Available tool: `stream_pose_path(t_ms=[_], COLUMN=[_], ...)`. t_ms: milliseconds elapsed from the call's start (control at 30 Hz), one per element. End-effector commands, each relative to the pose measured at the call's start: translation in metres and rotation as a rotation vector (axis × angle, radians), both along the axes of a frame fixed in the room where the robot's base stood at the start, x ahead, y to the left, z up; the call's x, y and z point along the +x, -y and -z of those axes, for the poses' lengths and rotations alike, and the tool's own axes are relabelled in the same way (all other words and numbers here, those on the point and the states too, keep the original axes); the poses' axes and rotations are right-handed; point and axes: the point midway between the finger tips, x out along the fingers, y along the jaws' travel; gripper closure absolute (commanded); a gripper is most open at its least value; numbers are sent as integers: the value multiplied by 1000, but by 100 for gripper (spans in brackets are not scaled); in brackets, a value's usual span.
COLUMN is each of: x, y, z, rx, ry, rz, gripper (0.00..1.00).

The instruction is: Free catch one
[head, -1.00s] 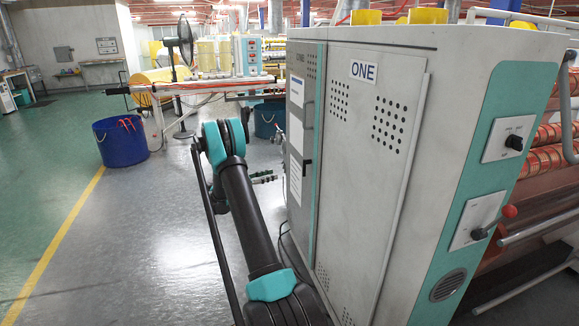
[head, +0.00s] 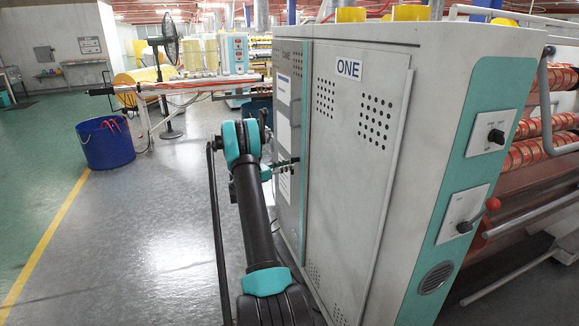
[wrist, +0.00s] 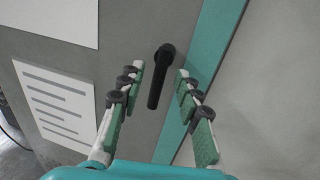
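The grey and teal cabinet marked ONE (head: 340,190) stands at the centre right in the head view. A black lever handle (wrist: 160,78) on its narrower grey door hangs down, slightly tilted, in the wrist view. The handle also shows as a small dark bar in the head view (head: 287,162). My gripper (wrist: 160,70) is open, with one finger on each side of the handle in the picture. I see no finger touching it, and cannot tell how deep the handle sits between them. In the head view my gripper is mostly hidden behind my arm.
White papers (wrist: 55,104) are on the door left of the handle. A teal strip (wrist: 205,60) runs along its right. A blue bin (head: 105,143) stands on the open floor at left.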

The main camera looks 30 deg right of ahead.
Motion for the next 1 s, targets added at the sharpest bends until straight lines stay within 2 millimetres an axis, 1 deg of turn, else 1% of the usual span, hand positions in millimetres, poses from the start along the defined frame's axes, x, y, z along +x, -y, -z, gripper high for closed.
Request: stream_pose_path(t_ms=[33,100,200,467,500,533,767,1000], x=[0,-1,-1,-1,-1,-1,-1,0], y=[6,11,16,17,17,17,16,16], z=[0,0,0,0,0,0,0,-1], rx=[0,0,0,0,0,0,0,-3], ry=[0,0,0,0,0,0,0,-1], rz=[1,1,1,0,0,0,-1,-1], gripper=[66,66,66,66,67,71,100,100])
